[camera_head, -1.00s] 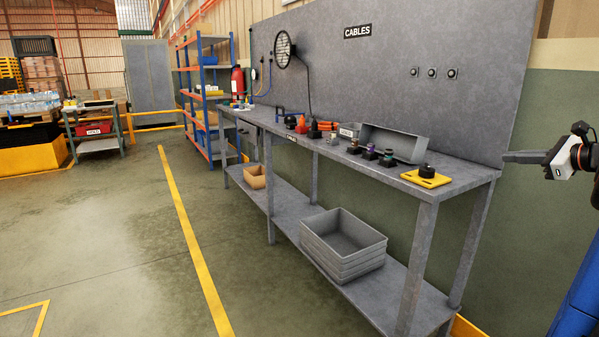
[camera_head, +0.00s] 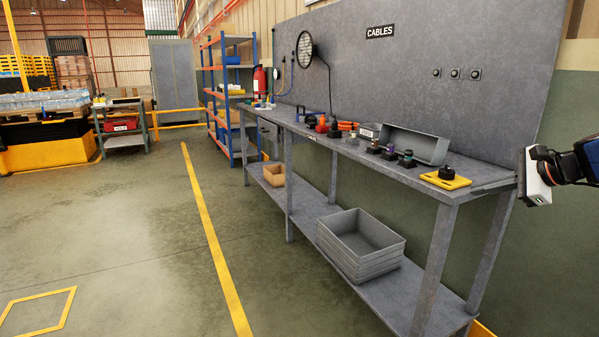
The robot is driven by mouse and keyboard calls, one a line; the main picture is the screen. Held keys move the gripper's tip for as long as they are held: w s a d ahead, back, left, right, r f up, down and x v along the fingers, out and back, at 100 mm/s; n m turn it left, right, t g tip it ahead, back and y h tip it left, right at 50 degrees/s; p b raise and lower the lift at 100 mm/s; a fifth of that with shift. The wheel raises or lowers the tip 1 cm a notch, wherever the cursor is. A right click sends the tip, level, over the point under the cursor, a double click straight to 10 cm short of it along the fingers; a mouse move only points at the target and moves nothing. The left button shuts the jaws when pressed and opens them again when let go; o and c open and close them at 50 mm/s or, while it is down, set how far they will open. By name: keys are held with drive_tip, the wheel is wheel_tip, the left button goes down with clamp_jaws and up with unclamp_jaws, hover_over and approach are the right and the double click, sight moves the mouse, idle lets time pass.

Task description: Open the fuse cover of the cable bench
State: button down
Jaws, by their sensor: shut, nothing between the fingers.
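The cable bench (camera_head: 405,180) runs from the middle to the right, under a tall grey panel with a CABLES sign (camera_head: 380,32). I cannot make out which part is the fuse cover. A small labelled grey box (camera_head: 367,132) stands on the top beside a long open grey tray (camera_head: 428,148).
Several dark connectors (camera_head: 390,153) line the front of the top. Stacked grey bins (camera_head: 362,245) and a cardboard box (camera_head: 274,175) sit on the lower shelf. A blue and orange rack (camera_head: 222,95) stands beyond. The floor left of the bench is clear.

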drive_tip(key=s+a+f+n+g, duration=0.1)
drive_tip(key=s+a+f+n, duration=0.15)
drive_tip(key=a, duration=0.25)
drive_tip(key=s+a+f+n+g, duration=0.2)
drive_tip(key=s+a+n, duration=0.1)
drive_tip(key=a, duration=0.3)
drive_tip(key=s+a+f+n+h, duration=0.1)
drive_tip(key=s+a+f+n, duration=0.2)
drive_tip(key=s, duration=0.4)
drive_tip(key=s+a+f+n+g+h, duration=0.1)
drive_tip(key=s+a+f+n+h, duration=0.1)
drive_tip(key=s+f+n, duration=0.4)
drive_tip(key=s+a+f+n+g+h, duration=0.1)
drive_tip(key=s+a+f+n, duration=0.3)
drive_tip(key=s, duration=0.3)
drive_tip(key=shift+s+a+f+n+h, duration=0.3)
drive_tip(key=shift+s+f+n+h, duration=0.1)
drive_tip(key=shift+n, duration=0.45)
drive_tip(key=c, duration=2.3)
unclamp_jaws()
drive_tip(key=shift+s+f, duration=0.2)
drive_tip(key=shift+s, duration=0.05)
drive_tip(key=o, duration=0.5)
drive_tip(key=shift+d+n, duration=0.1)
drive_tip(key=shift+n, duration=0.2)
